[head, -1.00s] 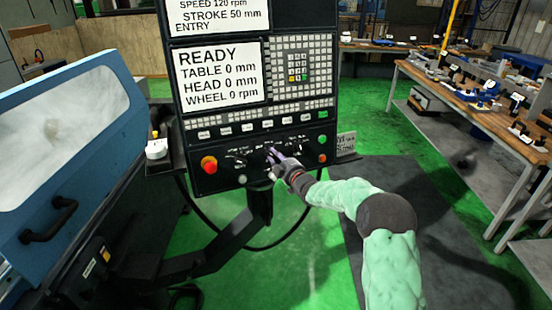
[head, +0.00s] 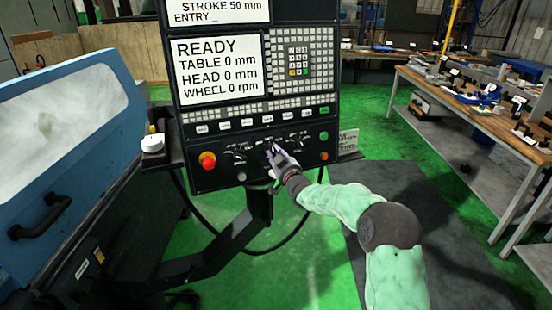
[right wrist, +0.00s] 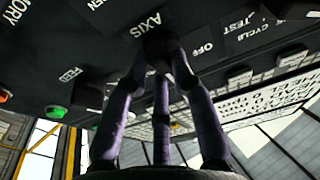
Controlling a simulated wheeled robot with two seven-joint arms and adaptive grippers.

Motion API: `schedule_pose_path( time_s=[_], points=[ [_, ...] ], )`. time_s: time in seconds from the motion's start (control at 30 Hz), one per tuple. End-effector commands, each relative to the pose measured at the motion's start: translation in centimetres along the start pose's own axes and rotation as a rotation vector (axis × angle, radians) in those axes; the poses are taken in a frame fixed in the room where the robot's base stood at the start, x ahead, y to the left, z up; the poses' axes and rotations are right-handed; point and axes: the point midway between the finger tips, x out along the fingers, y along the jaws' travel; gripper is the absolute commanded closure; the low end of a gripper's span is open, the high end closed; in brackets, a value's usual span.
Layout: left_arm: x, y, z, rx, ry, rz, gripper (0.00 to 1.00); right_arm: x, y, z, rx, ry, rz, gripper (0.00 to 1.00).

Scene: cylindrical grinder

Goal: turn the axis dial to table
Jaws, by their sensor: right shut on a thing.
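The machine's control panel (head: 216,178) stands upright in the middle of the head view. My right gripper (head: 273,151) is at the middle of its lower row of controls. In the right wrist view the dark axis dial (right wrist: 158,40) sits beside the AXIS label. My right gripper (right wrist: 160,66) is shut on this dial, with its purple fingers around it. The fingers hide most of the dial, and I cannot tell which setting it points to. My left gripper is not in view.
A red stop button (head: 207,160) sits at the panel's left. The screen (head: 219,70) reads READY, TABLE 0 mm, HEAD 0 mm, WHEEL 0 rpm. A blue machine door (head: 65,140) stands at left. A workbench (head: 480,110) with parts stands at right.

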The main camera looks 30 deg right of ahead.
Motion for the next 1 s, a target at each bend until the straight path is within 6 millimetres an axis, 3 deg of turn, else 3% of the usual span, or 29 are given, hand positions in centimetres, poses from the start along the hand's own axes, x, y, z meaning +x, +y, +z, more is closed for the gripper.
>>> schedule_pose_path(
  time_s=[0.6,0.63,0.7,1.0],
  points=[
    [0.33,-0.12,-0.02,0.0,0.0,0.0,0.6,0.0,-0.04,0.01,0.044,-0.001,0.01,1.0],
    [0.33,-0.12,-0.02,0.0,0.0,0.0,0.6,0.0,-0.04,0.01,0.043,-0.001,0.01,0.67],
    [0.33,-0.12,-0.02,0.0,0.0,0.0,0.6,0.0,-0.04,0.01,0.043,-0.001,0.01,0.51],
    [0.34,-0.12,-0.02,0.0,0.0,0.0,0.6,-0.02,-0.03,0.02,0.043,-0.001,0.01,0.51]
  ],
)
